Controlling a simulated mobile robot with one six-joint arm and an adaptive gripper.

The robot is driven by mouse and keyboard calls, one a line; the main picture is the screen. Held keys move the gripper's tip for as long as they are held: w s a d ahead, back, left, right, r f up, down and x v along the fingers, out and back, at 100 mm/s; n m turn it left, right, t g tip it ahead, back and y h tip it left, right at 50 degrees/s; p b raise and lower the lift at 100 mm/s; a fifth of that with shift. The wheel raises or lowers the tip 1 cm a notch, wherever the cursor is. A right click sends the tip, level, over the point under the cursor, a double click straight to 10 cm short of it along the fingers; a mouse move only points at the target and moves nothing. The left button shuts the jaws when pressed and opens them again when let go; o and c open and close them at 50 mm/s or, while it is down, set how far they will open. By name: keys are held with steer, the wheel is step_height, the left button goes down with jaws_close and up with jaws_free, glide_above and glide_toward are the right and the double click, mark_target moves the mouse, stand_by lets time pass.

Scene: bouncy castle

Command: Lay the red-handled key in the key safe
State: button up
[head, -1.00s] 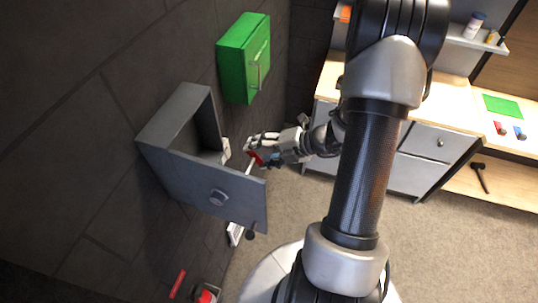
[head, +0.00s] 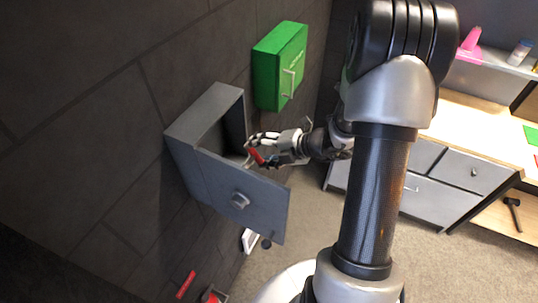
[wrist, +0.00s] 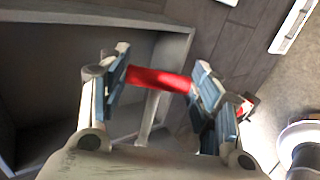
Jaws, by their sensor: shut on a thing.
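The grey key safe (head: 203,113) is on the dark wall in the head view, with its door (head: 215,180) swung open. Its hollow inside also shows at the left in the wrist view, with a pale rim (wrist: 120,15). My gripper (head: 258,148) is at the open side of the safe, just above and behind the door's edge. The red-handled key (wrist: 160,80) is held across between my two fingers (wrist: 160,92) by its handle. Its pale shaft (wrist: 148,115) points away from the handle. In the head view, the door and fingers hide most of the shaft.
A green wall box (head: 280,65) hangs right of and above the safe. A grey drawer unit (head: 430,170) with a wooden top stands at the right. A red item (head: 186,285) is low on the wall. Carpeted floor (head: 300,215) lies open between.

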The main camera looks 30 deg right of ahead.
steer(key=shift+w+a+f+b, duration=0.15)
steer(key=shift+w+a+b, duration=0.3)
steer(key=shift+w+a, duration=0.6)
steer(key=shift+w+a+f+b, duration=0.15)
steer(key=shift+w+a+b, duration=0.4)
steer(key=shift+w, duration=0.8)
steer(key=shift+w+a+f+b, duration=0.15)
steer(key=shift+w+a+b, duration=0.15)
steer(key=shift+w+a, duration=0.85)
steer(key=shift+w+f+b, duration=0.1)
steer(key=shift+f+b, duration=0.8)
steer(key=shift+f, duration=0.55)
steer(key=shift+d, duration=0.1)
steer(key=o, duration=1.2)
steer(key=v, duration=1.2)
